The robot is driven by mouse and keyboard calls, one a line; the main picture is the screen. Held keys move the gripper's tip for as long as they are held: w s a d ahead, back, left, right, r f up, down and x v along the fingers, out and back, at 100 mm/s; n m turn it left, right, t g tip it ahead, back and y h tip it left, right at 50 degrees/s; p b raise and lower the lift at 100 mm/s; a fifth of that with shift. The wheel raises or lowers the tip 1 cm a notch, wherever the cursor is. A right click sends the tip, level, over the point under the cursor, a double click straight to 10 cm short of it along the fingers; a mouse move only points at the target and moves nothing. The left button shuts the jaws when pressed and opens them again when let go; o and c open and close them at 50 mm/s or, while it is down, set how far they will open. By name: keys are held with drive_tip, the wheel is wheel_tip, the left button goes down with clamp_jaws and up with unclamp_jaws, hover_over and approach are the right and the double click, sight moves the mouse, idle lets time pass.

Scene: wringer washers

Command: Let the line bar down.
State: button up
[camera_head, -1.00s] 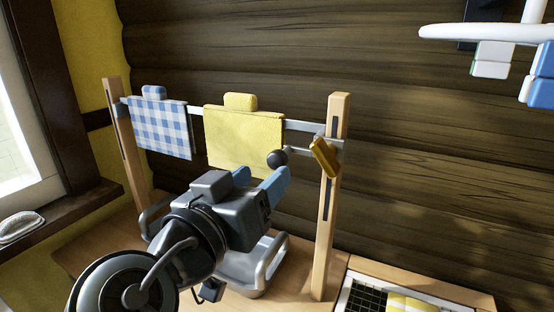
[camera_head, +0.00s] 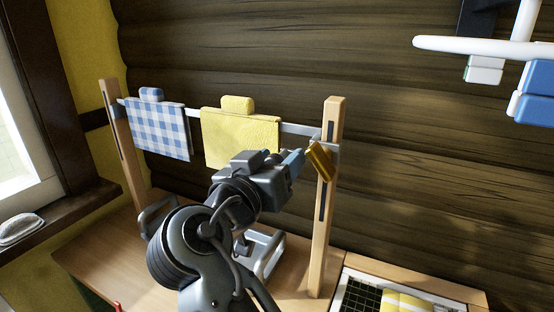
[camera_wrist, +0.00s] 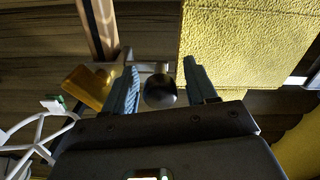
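The line bar (camera_head: 298,129) runs between two wooden posts and carries a blue checked cloth (camera_head: 160,130) and a yellow cloth (camera_head: 240,138). Near the right post (camera_head: 325,220) is a brass-coloured piece (camera_head: 319,160), tilted, also in the wrist view (camera_wrist: 88,87). A dark ball knob (camera_wrist: 160,91) on a short grey arm shows in the wrist view. My gripper (camera_head: 300,156) is at the bar's right end. In the wrist view its blue fingers (camera_wrist: 162,75) are apart, one each side of the knob, with gaps visible. In the head view the knob is hidden by my gripper.
A metal tub with handles (camera_head: 262,255) stands on the wooden table below the bar, partly behind my arm. A tray (camera_head: 360,292) with a yellow cloth lies at the lower right. A white rack (camera_head: 480,46) with blue and white pieces hangs at the upper right.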

clamp_jaws()
idle(0.3)
wheel_tip(320, 180, down, 14)
drive_tip(key=b, duration=1.2)
drive_tip(key=shift+r, duration=0.35)
drive_tip(key=shift+o, duration=0.2)
unclamp_jaws()
drive_tip(key=shift+s, duration=0.1)
